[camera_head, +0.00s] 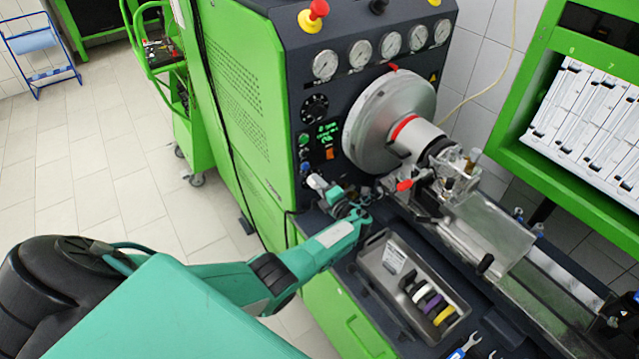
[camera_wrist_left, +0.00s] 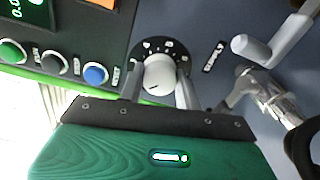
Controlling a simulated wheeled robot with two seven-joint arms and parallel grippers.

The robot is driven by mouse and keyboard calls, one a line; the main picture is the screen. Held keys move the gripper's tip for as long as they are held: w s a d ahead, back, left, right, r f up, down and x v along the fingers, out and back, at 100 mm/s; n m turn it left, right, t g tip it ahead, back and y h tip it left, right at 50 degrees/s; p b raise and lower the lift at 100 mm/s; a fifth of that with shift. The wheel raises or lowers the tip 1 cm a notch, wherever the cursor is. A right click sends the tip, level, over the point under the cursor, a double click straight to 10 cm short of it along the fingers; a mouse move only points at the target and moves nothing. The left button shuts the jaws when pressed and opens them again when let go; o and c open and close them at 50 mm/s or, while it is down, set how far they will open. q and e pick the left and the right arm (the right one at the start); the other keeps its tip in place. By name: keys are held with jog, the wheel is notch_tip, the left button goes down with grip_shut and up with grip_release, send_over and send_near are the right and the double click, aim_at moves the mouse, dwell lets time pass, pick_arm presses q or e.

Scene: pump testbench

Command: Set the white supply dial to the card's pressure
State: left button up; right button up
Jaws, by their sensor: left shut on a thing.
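The white supply dial (camera_wrist_left: 158,74) sits on a round black scale with white marks on the dark panel. A short dark mark shows on its face; the scale figures are too small to read. My left gripper (camera_wrist_left: 160,84) has its two fingers on either side of the knob, shut on it. In the head view the left gripper (camera_head: 324,190) is at the lower front of the green test bench's panel and mostly hides the dial (camera_head: 316,181). A white card (camera_head: 396,256) with unreadable print stands in the grey tray. My right gripper is not in view.
Green, grey and blue buttons (camera_wrist_left: 94,74) lie left of the dial. Pipe fittings (camera_wrist_left: 268,92) stick out on the right. Several round gauges (camera_head: 360,54) line the panel top. The tray (camera_head: 372,262) with coloured rings lies close under my left arm.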

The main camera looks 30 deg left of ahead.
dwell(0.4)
pick_arm(q)
jog(key=o, duration=1)
jog(key=b+v, duration=0.2)
jog(key=v, duration=1.2)
jog(key=shift+b, duration=0.3)
jog(key=shift+a, duration=0.15)
